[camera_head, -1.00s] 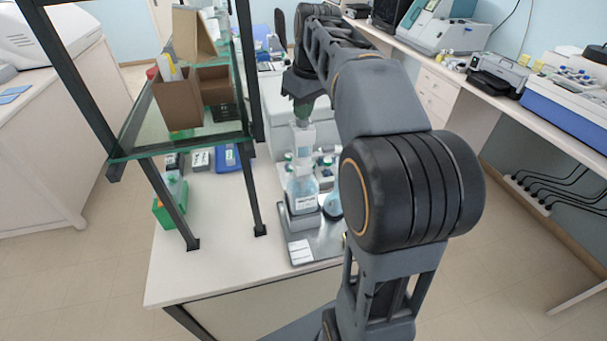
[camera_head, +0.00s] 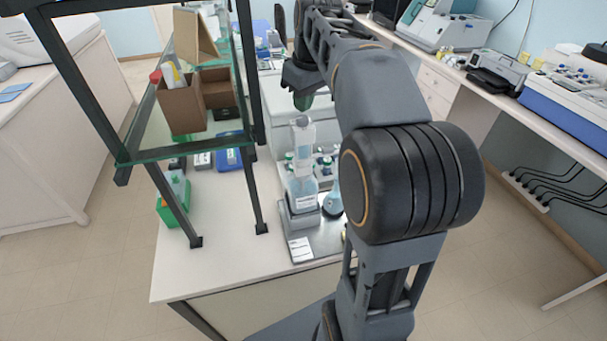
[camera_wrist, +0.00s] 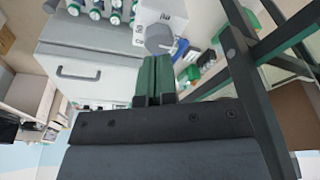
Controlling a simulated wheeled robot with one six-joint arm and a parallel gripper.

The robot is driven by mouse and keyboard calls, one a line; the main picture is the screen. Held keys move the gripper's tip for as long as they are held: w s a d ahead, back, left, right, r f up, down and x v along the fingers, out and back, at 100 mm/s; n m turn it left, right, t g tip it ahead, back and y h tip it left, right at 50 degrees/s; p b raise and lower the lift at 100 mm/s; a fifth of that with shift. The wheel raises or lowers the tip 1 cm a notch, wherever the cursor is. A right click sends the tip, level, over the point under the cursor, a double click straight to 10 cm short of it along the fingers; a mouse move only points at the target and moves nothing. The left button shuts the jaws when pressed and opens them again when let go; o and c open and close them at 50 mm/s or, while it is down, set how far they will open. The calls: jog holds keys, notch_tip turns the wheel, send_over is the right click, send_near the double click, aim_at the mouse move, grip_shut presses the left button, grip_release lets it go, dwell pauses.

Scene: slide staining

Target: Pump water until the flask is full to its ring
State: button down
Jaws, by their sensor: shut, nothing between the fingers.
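The bottle (camera_head: 302,192) with a white pump dispenser (camera_head: 302,135) on top stands upright on a grey stand on the bench. The flask (camera_head: 333,203) is just right of it, partly hidden by my arm; its water level and ring cannot be made out. My gripper (camera_head: 303,102), with green fingertips, is shut and empty a little above the pump's top. In the wrist view the shut fingers (camera_wrist: 154,80) point toward the round grey pump top (camera_wrist: 159,39).
A glass shelf (camera_head: 140,150) on dark posts stands close left of the dispenser, with an open cardboard box (camera_head: 183,105) on it. Small green-capped bottles (camera_wrist: 95,9) stand behind the dispenser. The bench front (camera_head: 215,265) is clear.

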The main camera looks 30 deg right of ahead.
dwell(0.5)
jog(key=shift+r+p, duration=1.9)
jog(key=shift+r, duration=0.65)
jog(key=shift+f, duration=0.1)
jog(key=s+a+f+m+t+b, duration=0.1)
jog(key=s+a+f, duration=0.3)
jog(key=s+f, duration=0.4)
jog(key=s+a+f+m+t+b, duration=0.1)
jog(key=s+a+f+m+b, duration=0.2)
jog(key=s+a+f, duration=0.2)
jog(key=s+f, duration=0.3)
jog(key=f, duration=0.3)
jog(key=shift+a+f+t+h+b, duration=0.2)
jog(key=shift+t+h+b, duration=0.1)
jog(key=shift+t+h, duration=0.1)
